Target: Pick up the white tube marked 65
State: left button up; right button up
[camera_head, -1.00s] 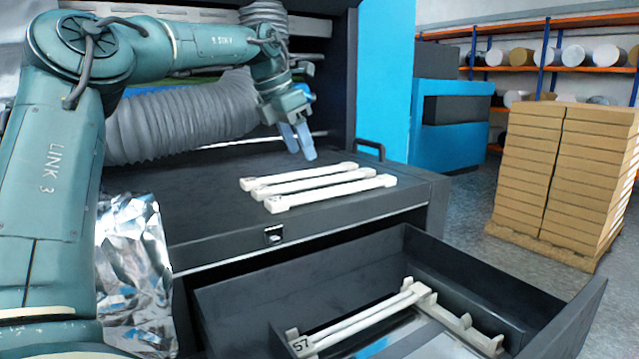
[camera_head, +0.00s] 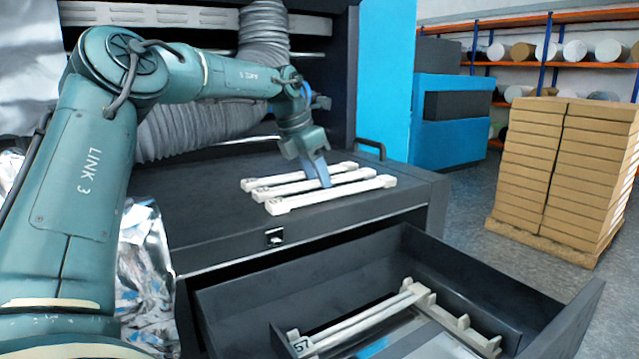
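Three white tubes lie side by side on the dark cabinet top: a back tube (camera_head: 290,178), a middle tube (camera_head: 285,188) and a front tube (camera_head: 345,192). Marks on their left ends are too small to read, so I cannot tell which is marked 65. My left gripper (camera_head: 319,180) points down with its blue fingers over the middle tube, close to the front one. The fingers overlap in this view, so their gap and any contact are hidden. My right gripper is not in view.
An open drawer (camera_head: 300,278) below holds a white tube marked 57 (camera_head: 355,322) in a notched white rack (camera_head: 440,312). A grey ribbed hose (camera_head: 185,128) lies behind my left arm. Crumpled foil (camera_head: 145,280) is at left. Stacked boxes (camera_head: 560,170) stand at right.

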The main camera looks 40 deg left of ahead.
pick_arm(q)
jog(key=c, duration=0.9)
